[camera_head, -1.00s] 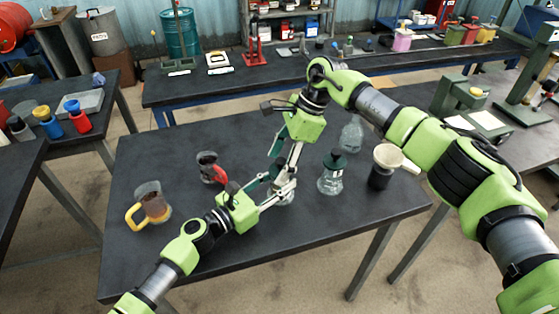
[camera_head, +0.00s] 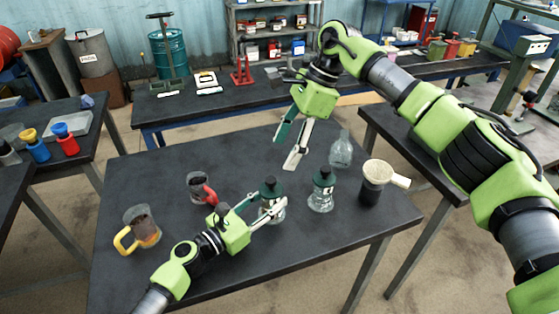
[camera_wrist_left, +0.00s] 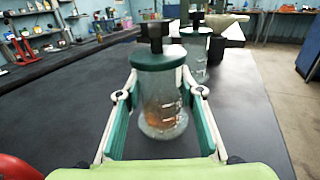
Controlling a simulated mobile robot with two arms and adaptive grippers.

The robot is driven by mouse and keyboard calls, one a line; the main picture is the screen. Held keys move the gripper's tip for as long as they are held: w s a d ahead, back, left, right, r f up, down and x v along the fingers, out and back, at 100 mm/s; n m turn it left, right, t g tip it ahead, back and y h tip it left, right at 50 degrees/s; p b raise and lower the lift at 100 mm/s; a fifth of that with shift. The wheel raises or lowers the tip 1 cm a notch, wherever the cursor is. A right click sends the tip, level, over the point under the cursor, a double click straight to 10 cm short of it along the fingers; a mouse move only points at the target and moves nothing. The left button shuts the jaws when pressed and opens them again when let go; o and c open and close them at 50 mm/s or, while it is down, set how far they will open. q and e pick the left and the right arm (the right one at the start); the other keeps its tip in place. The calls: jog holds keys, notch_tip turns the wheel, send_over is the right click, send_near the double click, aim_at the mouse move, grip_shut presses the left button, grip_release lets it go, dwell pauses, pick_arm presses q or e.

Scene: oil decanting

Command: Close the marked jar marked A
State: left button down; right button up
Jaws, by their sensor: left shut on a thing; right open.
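A glass jar (camera_head: 275,212) with amber liquid low inside stands on the dark table. Its green lid (camera_wrist_left: 158,57) with a dark knob sits on its top; it also shows in the head view (camera_head: 270,189). My left gripper (camera_head: 264,208) is shut on this jar, its fingers on both sides of the glass in the left wrist view (camera_wrist_left: 162,100). My right gripper (camera_head: 286,152) is open and empty, above and behind the jar. A second jar (camera_head: 321,200) with a green lid stands just to the right. I cannot read a mark A on either jar.
A clear bottle (camera_head: 341,152) and a dark pot with a cream funnel-like top (camera_head: 378,172) stand to the right. A red-handled mug (camera_head: 199,186) and a yellow-handled mug (camera_head: 143,228) stand to the left. The table's front right is clear.

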jog(key=shift+d+r, duration=0.2)
jog(key=shift+r, duration=0.2)
pick_arm(q)
jog(key=c, duration=1.3)
grip_release()
jog(key=shift+a, duration=0.1)
jog(key=v, duration=1.2)
jog(key=shift+s+f, duration=0.1)
pick_arm(e)
jog(key=shift+a+f, duration=0.1)
